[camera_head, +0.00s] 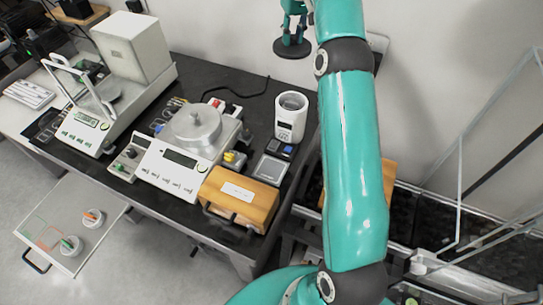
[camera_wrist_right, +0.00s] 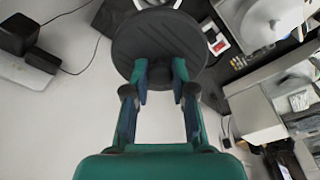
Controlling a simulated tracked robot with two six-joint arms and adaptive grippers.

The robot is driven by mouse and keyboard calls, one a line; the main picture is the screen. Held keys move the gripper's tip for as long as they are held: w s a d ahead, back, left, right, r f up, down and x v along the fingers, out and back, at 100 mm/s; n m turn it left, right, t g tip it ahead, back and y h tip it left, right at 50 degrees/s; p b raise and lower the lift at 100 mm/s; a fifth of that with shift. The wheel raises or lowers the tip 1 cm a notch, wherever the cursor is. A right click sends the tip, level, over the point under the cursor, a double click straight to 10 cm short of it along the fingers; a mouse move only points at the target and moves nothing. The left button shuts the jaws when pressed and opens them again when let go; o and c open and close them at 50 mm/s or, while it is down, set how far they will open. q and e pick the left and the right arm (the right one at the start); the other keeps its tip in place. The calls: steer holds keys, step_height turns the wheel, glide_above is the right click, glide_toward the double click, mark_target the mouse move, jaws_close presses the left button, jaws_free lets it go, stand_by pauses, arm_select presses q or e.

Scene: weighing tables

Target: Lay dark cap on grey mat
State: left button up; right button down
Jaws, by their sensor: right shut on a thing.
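The dark cap (camera_head: 291,48) is a round, flat, dark disc below my right gripper (camera_head: 295,14), at the top middle of the head view. In the right wrist view the right gripper (camera_wrist_right: 160,72) is shut on the dark cap (camera_wrist_right: 160,30), its fingertips at the disc's near side. The cap is held up, apart from the table. I cannot make out a grey mat for certain in either view. My left gripper is not in view.
A black table (camera_head: 215,78) carries a balance with a round metal lid (camera_head: 192,128), a white cylinder (camera_head: 291,117) and a wooden box (camera_head: 240,197). Another balance (camera_head: 90,130) stands left. A low pale surface (camera_head: 95,205) has two small cups.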

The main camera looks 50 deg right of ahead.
mark_target(287, 52)
steer(key=shift+w+f, duration=0.15)
steer(key=shift+f, duration=0.35)
steer(key=shift+n, duration=0.4)
steer(key=f, duration=0.1)
steer(key=a+f, duration=0.1)
steer(key=f+b, duration=0.1)
steer(key=shift+w+a+f, duration=0.15)
steer(key=shift+a+f, duration=0.2)
steer(key=s+a+f+n+b, duration=0.2)
steer(key=s+a+f+b, duration=0.25)
steer(key=a, duration=0.35)
steer(key=s+a+f+n+b, duration=0.1)
steer(key=s+a+f+b, duration=0.25)
steer(key=a+f, duration=0.35)
steer(key=shift+y, duration=0.3)
steer(key=f, duration=1.1)
steer(key=w+f, duration=0.1)
steer(key=f, duration=0.5)
steer(key=shift+a+f, duration=0.15)
steer(key=shift+a, duration=0.2)
steer(key=shift+f, duration=0.45)
